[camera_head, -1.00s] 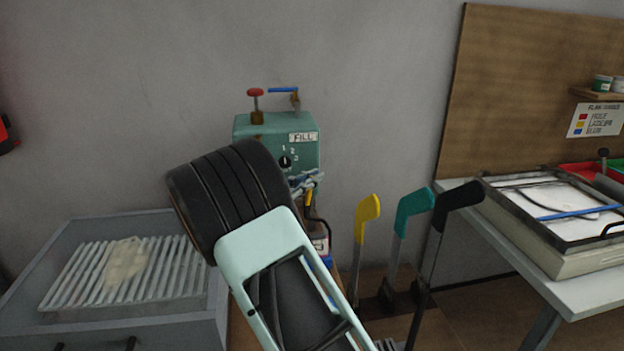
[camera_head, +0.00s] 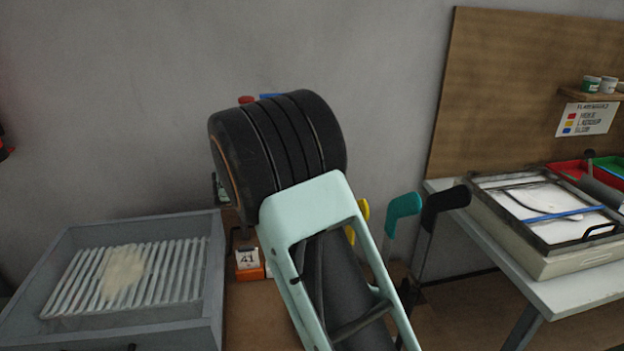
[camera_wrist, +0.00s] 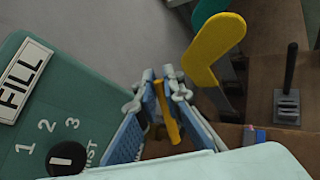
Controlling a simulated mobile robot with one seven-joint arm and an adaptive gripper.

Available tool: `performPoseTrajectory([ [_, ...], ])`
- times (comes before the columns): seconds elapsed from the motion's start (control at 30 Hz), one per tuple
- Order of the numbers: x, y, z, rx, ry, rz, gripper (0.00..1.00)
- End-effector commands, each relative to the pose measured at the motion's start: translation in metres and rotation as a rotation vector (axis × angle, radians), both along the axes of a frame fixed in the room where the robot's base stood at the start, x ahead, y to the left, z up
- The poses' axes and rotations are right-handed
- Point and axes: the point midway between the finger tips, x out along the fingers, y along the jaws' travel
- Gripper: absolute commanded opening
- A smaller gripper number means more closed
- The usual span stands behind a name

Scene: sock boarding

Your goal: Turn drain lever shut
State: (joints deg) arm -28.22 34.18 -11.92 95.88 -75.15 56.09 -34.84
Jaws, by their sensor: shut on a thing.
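My gripper (camera_wrist: 160,80) shows in the wrist view with its blue-padded fingers close on both sides of a narrow yellow lever (camera_wrist: 166,114), and it is shut on it. The green box (camera_wrist: 75,110) with the FILL label, the numbers 1, 2, 3 and a black knob (camera_wrist: 67,158) is left of the fingers. In the head view my arm hides the gripper, the lever and nearly all of the box. Red (camera_head: 246,100) and blue (camera_head: 271,96) handle tops show above my arm.
A larger yellow handle (camera_wrist: 213,50) stands close right of my gripper. Teal (camera_head: 402,205) and black (camera_head: 445,200) handles stand beyond my arm. A grey tray with slats (camera_head: 213,300) is at left, a white table (camera_head: 560,290) at right. A small orange stand (camera_head: 250,272) sits below.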

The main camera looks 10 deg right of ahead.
Motion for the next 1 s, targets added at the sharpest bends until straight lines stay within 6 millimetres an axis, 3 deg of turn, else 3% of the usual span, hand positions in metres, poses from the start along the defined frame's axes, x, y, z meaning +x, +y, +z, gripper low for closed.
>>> performPoseTrajectory([
  [0.6,0.0,-0.023,-0.026,0.58,-0.001,-0.005,0.0],
  [1.0,0.0,-0.025,-0.045,0.818,-0.001,-0.002,0.0],
])
